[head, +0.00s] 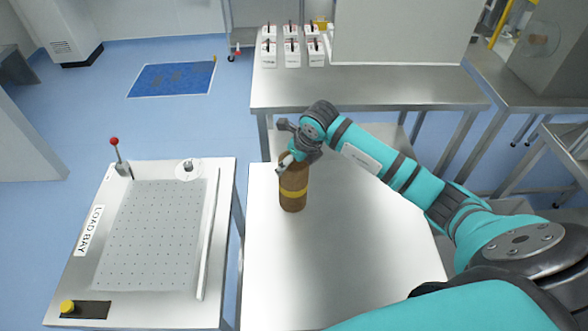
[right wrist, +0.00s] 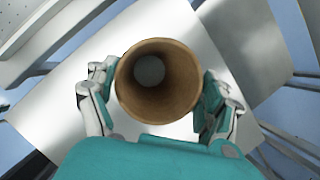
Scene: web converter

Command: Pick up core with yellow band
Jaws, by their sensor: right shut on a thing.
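The core with the yellow band (head: 292,193) is a brown tube standing upright near the far left edge of the middle steel table. Its hollow top end faces the camera in the right wrist view, where the core's rim (right wrist: 158,80) sits between my fingers. My right gripper (head: 287,160) is at the core's upper end, shut on it. In the right wrist view the right gripper's fingers (right wrist: 158,92) lie on either side of the tube. I cannot tell whether the core's base touches the table. My left gripper is not in view.
The core is over a bare steel table (head: 340,270). To the left, across a narrow gap, stands a perforated LOAD BAY table (head: 150,235) with a red-knobbed lever (head: 116,150). A back table (head: 370,88) holds several white red-topped units (head: 291,50) and a large pale panel (head: 400,35).

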